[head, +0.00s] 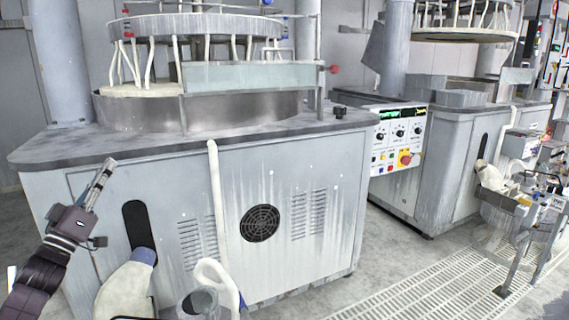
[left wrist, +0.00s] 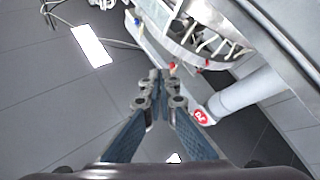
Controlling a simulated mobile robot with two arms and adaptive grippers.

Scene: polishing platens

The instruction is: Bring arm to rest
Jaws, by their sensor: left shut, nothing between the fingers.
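My left gripper (head: 107,165) is at the left of the head view, in front of the near polishing machine (head: 270,185), with its fingers pointing up and to the right. The fingers are together and nothing is between them. In the left wrist view the fingertips (left wrist: 158,76) meet in the middle of the picture, empty. I cannot tell the exact gap between the gripper and the machine's front. My right gripper is not in view.
A white bottle-like item (head: 127,290) and a white handled container (head: 215,280) stand low in front of the machine. A second machine (head: 440,150) with a control panel (head: 397,140) is at the right. Grated floor (head: 420,285) lies open at the lower right.

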